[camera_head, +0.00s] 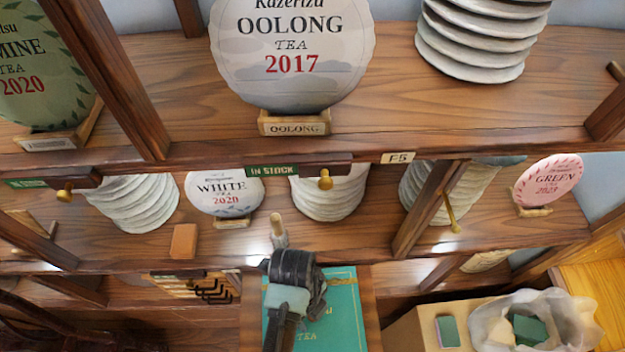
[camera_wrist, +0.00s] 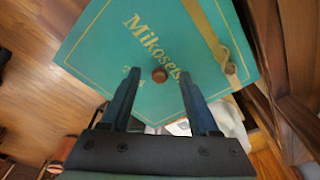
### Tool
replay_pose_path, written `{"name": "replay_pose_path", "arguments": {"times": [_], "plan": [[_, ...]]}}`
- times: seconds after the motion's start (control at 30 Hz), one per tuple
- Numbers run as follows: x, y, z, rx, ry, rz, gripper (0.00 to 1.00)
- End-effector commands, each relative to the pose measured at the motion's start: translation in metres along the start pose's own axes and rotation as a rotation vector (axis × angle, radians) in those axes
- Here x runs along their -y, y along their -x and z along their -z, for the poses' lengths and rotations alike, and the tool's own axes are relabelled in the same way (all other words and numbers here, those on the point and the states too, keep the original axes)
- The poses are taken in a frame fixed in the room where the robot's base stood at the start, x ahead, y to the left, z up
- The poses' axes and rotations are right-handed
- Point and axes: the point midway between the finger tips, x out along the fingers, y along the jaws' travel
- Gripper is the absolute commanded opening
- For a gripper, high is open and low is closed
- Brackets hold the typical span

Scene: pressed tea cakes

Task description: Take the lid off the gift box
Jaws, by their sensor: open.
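The gift box is a flat teal box with a gold border line and gold lettering. Its lid (camera_wrist: 105,50) fills the upper middle of the wrist view and also shows in the head view (camera_head: 343,300), partly hidden by my arm. A small round brown knob (camera_wrist: 159,74) stands on the lid. A gold ribbon (camera_wrist: 208,33) crosses one corner. My gripper (camera_wrist: 159,77) is open, with its two fingers over the lid and the knob between the fingertips in the picture. I cannot tell whether the fingers touch the lid. In the head view my gripper (camera_head: 288,312) is over the box's left part.
Wooden shelves rise behind the box, with an oolong tea cake (camera_head: 292,55), a white tea cake (camera_head: 224,193) and stacks of wrapped cakes. At right, a pale box (camera_head: 410,328) holds a green block (camera_head: 447,331) beside a whitish crumpled bag (camera_head: 490,325).

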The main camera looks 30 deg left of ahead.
Motion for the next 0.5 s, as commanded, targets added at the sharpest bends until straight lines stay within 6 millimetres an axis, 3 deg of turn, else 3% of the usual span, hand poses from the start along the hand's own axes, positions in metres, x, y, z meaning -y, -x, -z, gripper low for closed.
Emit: {"name": "replay_pose_path", "arguments": {"times": [0.33,0.5], "plan": [[-0.0002,-0.0074,0.0,0.001,0.0,0.0,0.6],[-0.0001,-0.0072,0.0,0.001,0.0,0.0,0.29]]}}
